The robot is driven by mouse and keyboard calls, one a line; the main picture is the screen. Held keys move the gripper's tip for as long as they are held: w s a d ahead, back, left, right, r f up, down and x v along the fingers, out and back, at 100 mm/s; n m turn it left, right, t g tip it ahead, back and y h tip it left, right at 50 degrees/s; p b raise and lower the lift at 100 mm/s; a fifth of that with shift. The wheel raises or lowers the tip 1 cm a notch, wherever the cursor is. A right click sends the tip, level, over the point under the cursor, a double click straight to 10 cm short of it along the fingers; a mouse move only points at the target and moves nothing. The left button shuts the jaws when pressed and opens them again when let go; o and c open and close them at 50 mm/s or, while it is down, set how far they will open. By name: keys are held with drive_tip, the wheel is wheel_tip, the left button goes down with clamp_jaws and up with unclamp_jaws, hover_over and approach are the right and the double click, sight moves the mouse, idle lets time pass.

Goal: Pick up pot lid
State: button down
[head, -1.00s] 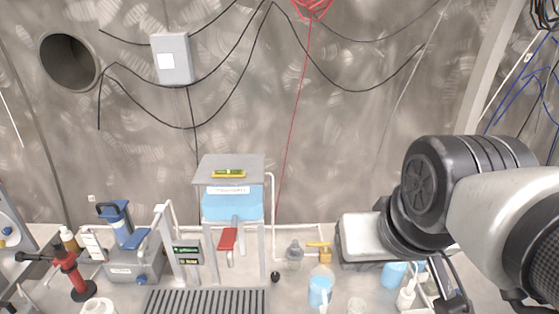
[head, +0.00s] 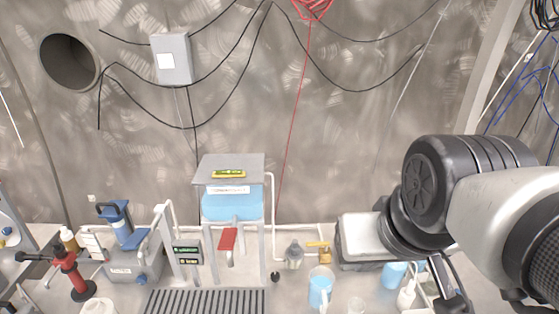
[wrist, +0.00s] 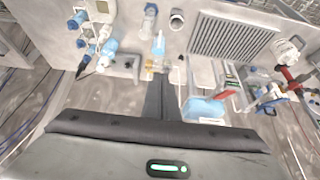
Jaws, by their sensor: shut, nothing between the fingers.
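I cannot make out a pot lid in either view. In the wrist view my gripper (wrist: 161,78) points over the workbench with its dark fingers together and nothing between them. In the head view my arm fills the right side and hides part of the bench. The fingertips cannot be clearly made out there.
The bench holds a water-tank stand (head: 232,207), a grey grille (head: 205,300), a jug of blue liquid (head: 320,288), a grey box (head: 362,238) and a blue-handled device (head: 120,228). A red-and-black tool (head: 72,275) stands left. The tunnel wall is behind.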

drive_tip(key=c, duration=2.4)
unclamp_jaws()
drive_tip(key=o, duration=0.5)
drive_tip(key=shift+w+f+b, duration=0.25)
drive_tip(key=shift+w+b, duration=0.1)
drive_tip(key=shift+b, duration=0.15)
drive_tip(key=shift+c, duration=0.2)
drive_tip(key=o, duration=0.3)
drive_tip(key=shift+m+g+h, duration=0.3)
drive_tip(key=shift+m+g, duration=0.1)
drive_tip(key=w+a+f+b, duration=0.1)
drive_tip(key=w+f+b, duration=0.2)
drive_tip(key=w+b, duration=0.2)
drive_tip(key=w+a+f+b, duration=0.1)
drive_tip(key=w+f+b, duration=0.2)
drive_tip(key=w, duration=0.4)
drive_tip(key=w+a+f+b, duration=0.1)
drive_tip(key=w+f+b, duration=0.2)
drive_tip(key=w+b, duration=0.3)
drive_tip(key=shift+w+f+b, duration=0.1)
drive_tip(key=shift+f+b, duration=0.15)
drive_tip(key=shift+b, duration=0.1)
drive_tip(key=m+b, duration=0.1)
drive_tip(key=b, duration=0.7)
approach(295, 242)
drive_tip(key=b+x, duration=0.3)
drive_tip(key=x, duration=0.1)
drive_tip(key=shift+f, duration=0.2)
drive_tip(key=shift+b+x, duration=0.8)
drive_tip(key=shift+x, duration=2.15)
